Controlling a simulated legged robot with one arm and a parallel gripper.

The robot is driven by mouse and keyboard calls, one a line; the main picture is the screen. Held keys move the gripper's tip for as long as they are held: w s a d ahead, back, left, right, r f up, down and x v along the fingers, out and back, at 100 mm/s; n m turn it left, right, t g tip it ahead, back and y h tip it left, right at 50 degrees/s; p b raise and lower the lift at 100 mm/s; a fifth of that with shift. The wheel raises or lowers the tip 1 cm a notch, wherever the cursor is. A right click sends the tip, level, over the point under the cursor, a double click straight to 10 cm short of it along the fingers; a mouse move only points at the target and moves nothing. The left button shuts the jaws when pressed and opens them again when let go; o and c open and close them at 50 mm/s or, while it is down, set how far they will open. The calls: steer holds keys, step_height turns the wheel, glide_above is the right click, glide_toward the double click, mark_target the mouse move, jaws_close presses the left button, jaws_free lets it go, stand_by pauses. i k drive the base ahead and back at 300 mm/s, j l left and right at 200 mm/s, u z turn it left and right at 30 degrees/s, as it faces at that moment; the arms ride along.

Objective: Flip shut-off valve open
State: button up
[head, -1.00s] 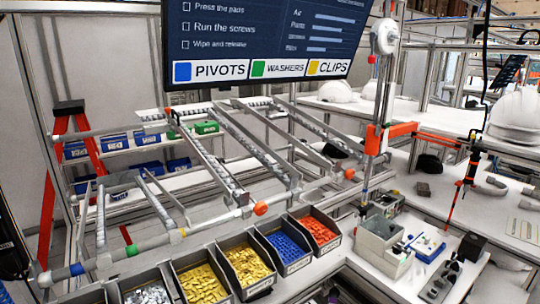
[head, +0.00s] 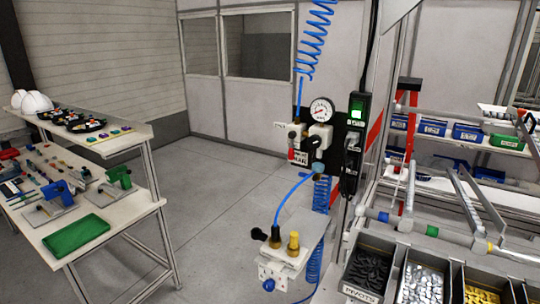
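An air unit hangs on the post in the middle of the head view, with a round white pressure gauge (head: 320,110) and pale valve bodies (head: 319,138) below it. A blue coiled hose (head: 314,35) comes down to it from above. Lower down, a white bracket (head: 310,245) carries brass-coloured fittings (head: 293,244), a black knob (head: 258,234) and a small blue knob (head: 268,285). A blue hose links the two. Which part is the shut-off valve handle, and how it is turned, I cannot tell. My gripper is not in view.
A workbench (head: 105,230) with a green tray (head: 76,236), tools and white helmet shells (head: 35,102) stands at left. Parts bins (head: 368,270) and a sloped rack stand at right. The grey floor (head: 215,190) between bench and post is clear.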

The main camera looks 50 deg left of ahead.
mark_target(292, 134)
steer(key=u, duration=1.8)
steer(key=i+l, duration=0.1)
